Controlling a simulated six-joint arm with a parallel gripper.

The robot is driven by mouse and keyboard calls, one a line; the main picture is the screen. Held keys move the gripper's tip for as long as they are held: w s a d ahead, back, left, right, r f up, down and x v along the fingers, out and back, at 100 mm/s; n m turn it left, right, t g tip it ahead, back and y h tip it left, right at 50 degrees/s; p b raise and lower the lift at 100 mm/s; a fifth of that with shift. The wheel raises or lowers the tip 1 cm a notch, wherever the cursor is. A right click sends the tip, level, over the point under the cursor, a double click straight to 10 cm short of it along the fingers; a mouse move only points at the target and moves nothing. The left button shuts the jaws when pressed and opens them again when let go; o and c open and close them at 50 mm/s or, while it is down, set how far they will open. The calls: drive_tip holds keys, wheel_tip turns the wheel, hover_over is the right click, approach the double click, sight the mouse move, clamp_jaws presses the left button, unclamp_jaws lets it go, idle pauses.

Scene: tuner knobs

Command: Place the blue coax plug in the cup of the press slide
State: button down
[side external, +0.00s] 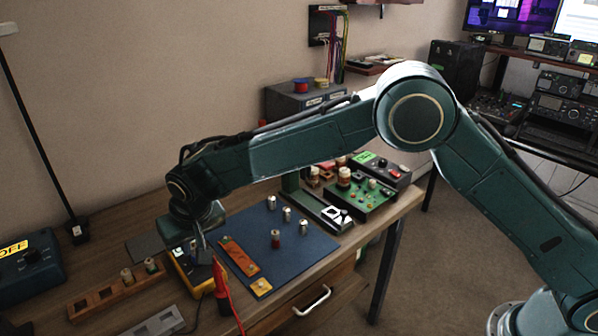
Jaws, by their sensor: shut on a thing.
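My gripper (203,248) is at the left of the blue mat, low over a yellow-and-dark meter. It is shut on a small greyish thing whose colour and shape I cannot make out. No plug shows a clear blue marking. What looks like the press slide (325,210), a long green base with black and white marks, lies at the mat's right edge. Its cup is not clear to me.
A wooden rack (104,296) with two plugs stands at the left. A red probe (220,281) stands close beside my gripper. An orange strip (239,256) lies on the blue mat (300,258). Green circuit gear (365,203) is at the right. The mat's middle front is clear.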

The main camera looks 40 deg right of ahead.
drive_tip(key=s+a+f, duration=0.1)
drive_tip(key=a+f, duration=0.3)
drive_tip(key=a, duration=0.2)
drive_tip(key=shift+s+a, duration=0.15)
drive_tip(key=shift+a, duration=0.05)
drive_tip(key=shift+d, duration=0.1)
drive_tip(key=d, duration=4.3)
drive_tip(key=shift+d, duration=0.25)
drive_tip(key=shift+d+f, duration=0.35)
drive_tip(key=shift+f, duration=0.55)
drive_tip(key=shift+d+f, duration=0.3)
drive_tip(key=shift+f, duration=0.6)
drive_tip(key=shift+f, duration=0.1)
